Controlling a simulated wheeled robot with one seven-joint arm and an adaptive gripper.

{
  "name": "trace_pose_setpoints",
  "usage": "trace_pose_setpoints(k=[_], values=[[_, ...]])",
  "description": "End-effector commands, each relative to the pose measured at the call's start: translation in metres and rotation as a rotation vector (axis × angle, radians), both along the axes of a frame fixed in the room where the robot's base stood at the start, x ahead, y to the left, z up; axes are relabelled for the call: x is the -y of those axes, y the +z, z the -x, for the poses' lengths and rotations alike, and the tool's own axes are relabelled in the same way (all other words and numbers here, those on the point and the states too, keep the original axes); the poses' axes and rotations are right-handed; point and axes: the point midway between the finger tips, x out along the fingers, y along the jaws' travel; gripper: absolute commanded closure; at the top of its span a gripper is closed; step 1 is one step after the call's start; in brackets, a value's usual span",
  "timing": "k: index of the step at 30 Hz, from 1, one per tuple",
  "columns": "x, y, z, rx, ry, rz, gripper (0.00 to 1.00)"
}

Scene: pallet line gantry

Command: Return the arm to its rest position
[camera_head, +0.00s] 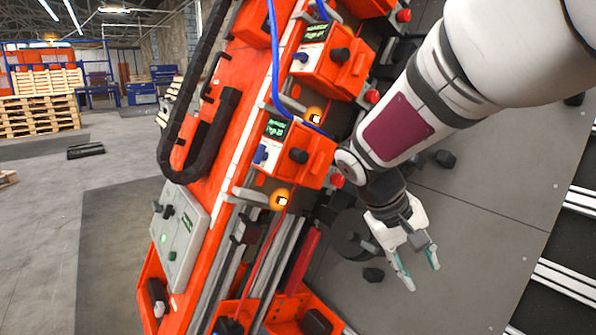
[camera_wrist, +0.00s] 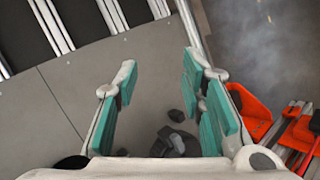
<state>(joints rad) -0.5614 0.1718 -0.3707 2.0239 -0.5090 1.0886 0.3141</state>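My gripper (camera_head: 424,275) hangs from the white arm with a maroon panel, over the grey plate surface in the head view. Its fingers have teal pads and are spread apart with nothing between them. The wrist view also shows my gripper (camera_wrist: 160,95), with a wide gap between the two fingers and the grey surface below. The arm is stretched out from the upper right of the head view, in front of the orange machine (camera_head: 215,130).
Dark knob-like pieces lie on the grey surface (camera_head: 480,215), one dark piece (camera_head: 373,274) beside my gripper. Orange modules (camera_head: 292,150) with small green displays stand close left of the arm. Black slots with pale rails (camera_head: 565,280) lie at right. Pallets (camera_head: 40,115) stand far left; floor there is open.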

Motion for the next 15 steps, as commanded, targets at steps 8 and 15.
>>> trace_pose_setpoints(k=[8,15], values=[[0.014,0.033,0.106,-0.014,-0.09,-0.235,0.63],[0.008,0.045,0.195,0.005,-0.125,-0.386,0.63]])
